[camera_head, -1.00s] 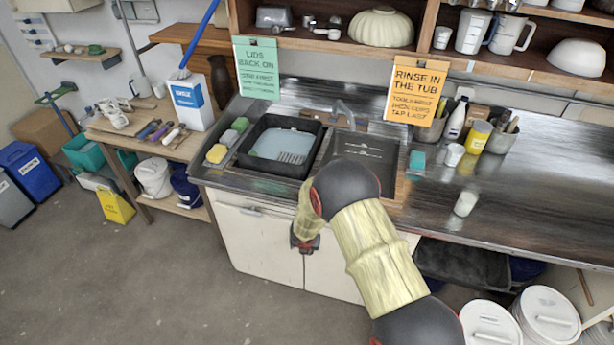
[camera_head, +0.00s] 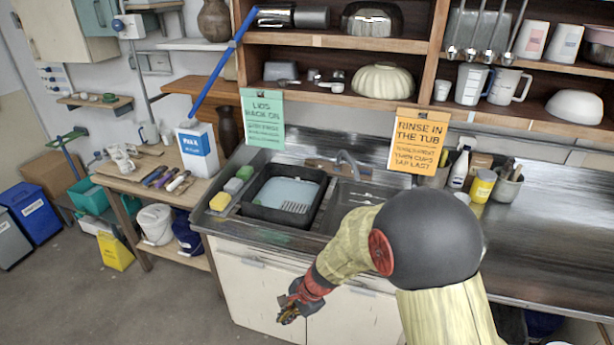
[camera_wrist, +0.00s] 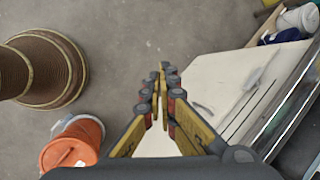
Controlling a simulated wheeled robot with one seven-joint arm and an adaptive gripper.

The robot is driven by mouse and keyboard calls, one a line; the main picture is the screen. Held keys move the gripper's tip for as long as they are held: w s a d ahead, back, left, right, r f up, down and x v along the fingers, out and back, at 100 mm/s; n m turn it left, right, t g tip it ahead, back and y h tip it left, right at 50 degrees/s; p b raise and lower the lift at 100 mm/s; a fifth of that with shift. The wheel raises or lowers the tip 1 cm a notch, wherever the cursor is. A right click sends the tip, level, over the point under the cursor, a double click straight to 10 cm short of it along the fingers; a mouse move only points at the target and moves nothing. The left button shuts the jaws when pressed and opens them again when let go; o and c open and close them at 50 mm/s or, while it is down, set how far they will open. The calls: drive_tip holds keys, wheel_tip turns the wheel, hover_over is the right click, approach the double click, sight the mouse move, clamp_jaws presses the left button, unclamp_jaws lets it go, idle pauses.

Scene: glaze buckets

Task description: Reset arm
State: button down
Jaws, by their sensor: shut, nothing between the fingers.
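My gripper (camera_head: 291,306) hangs in front of the white cabinet doors (camera_head: 250,290) below the sink, in the head view. It is shut and holds nothing. In the wrist view its fingers (camera_wrist: 163,80) meet over the grey floor, with the pale cabinet front to their right. My arm bends down from the right in the head view and hides part of the counter and sink.
The steel counter (camera_head: 545,245) holds a black tub (camera_head: 262,214) in the sink area. A side table (camera_head: 140,182) stands at left. An orange bucket (camera_wrist: 75,145) and a brown ribbed round object (camera_wrist: 45,68) stand on the floor. Open floor lies left of my gripper.

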drive_tip(key=s+d+r+n+t+h+b, duration=0.4)
drive_tip(key=s+d+r+n+b, duration=0.3)
drive_tip(key=s+d+r, duration=1.4)
drive_tip(key=d+r+n+h, duration=0.1)
drive_tip(key=d+n, duration=0.3)
drive_tip(key=shift+s+r+n+t+b, duration=0.3)
drive_tip(key=shift+r+t+b, duration=0.05)
drive_tip(key=shift+t+b, duration=0.05)
